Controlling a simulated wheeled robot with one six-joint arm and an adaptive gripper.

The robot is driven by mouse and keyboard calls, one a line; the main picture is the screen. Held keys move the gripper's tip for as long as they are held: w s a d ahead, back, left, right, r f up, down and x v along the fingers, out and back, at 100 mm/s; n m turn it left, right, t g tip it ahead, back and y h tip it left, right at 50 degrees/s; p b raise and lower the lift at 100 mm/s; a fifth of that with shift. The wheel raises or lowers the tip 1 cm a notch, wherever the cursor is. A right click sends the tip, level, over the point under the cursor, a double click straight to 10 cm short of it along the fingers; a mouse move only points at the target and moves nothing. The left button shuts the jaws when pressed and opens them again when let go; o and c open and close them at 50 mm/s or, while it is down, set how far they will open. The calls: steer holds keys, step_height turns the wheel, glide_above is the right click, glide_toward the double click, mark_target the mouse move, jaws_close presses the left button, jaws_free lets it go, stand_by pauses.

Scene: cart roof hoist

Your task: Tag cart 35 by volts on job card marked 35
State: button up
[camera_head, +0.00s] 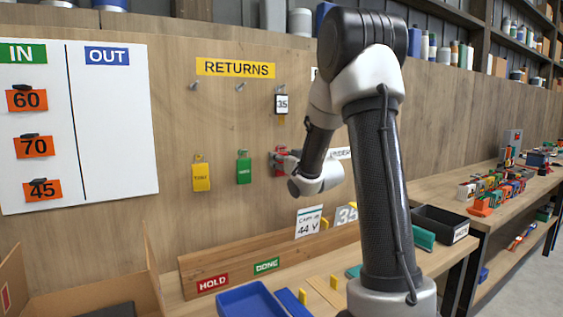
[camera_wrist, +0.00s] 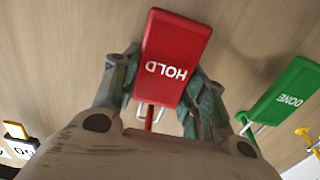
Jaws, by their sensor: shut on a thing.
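My gripper (camera_wrist: 160,95) is shut on a red tag (camera_wrist: 175,50) that reads HOLD, upside down in the wrist view. In the head view the red tag (camera_head: 277,158) is at the board, partly hidden by my gripper (camera_head: 284,163). A green DONE tag (camera_wrist: 288,92) hangs beside it; it also shows in the head view (camera_head: 244,169). A yellow tag (camera_head: 201,178) hangs further left. A white job card (camera_head: 309,222) reads 44 V; its top line is too small to read surely. A grey plate marked 35 (camera_head: 346,215) stands right of it.
A small tag marked 35 (camera_head: 281,104) hangs under the RETURNS sign (camera_head: 236,68). HOLD and DONE labels (camera_head: 213,283) mark a wooden ledge. A blue tray (camera_head: 250,300), a black bin (camera_head: 440,225) and an open cardboard box (camera_head: 150,262) stand on the bench. My arm hides the middle.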

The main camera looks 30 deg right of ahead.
steer(key=shift+s, duration=0.1)
steer(key=s, duration=0.2)
steer(key=s+r, duration=0.1)
steer(key=s, duration=0.1)
steer(key=shift+s+r, duration=0.15)
steer(key=shift+s, duration=0.15)
stand_by(0.4)
steer(key=s, duration=0.5)
steer(key=shift+d, duration=0.15)
stand_by(0.3)
